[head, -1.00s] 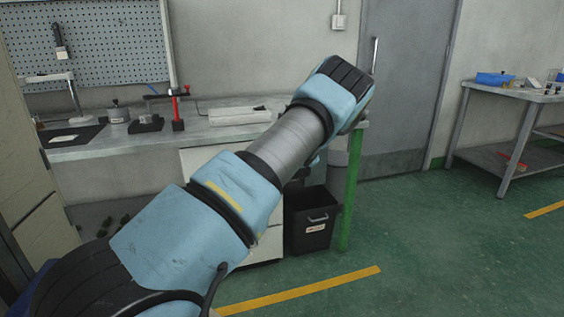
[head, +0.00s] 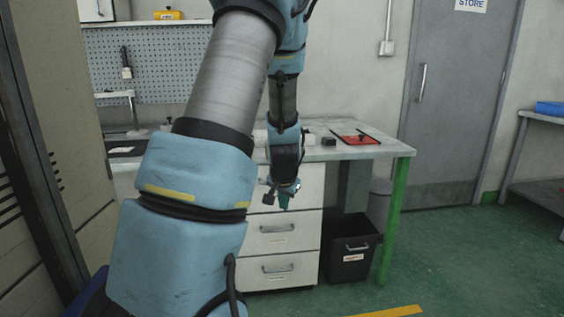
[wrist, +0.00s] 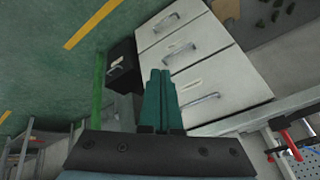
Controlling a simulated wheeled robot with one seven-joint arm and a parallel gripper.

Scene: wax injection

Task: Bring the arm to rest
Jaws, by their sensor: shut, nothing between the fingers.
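My arm is folded upward in the head view, and its forearm hangs down on the far side with my gripper (head: 285,195) pointing at the floor. The gripper is in front of the white drawer unit (head: 287,236), below the level of the bench top. In the wrist view my gripper (wrist: 159,78) shows its two green fingers side by side, shut and empty. The drawer unit also shows in the wrist view (wrist: 207,75), beyond the fingertips. My gripper appears apart from it, though the gap is hard to judge.
The workbench (head: 375,151) with a green leg (head: 396,205) stands ahead, with a red tray (head: 355,138) on top. A black bin (head: 350,255) stands under it. A tall beige cabinet (head: 60,100) is close at left. The green floor (head: 470,255) at right is clear.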

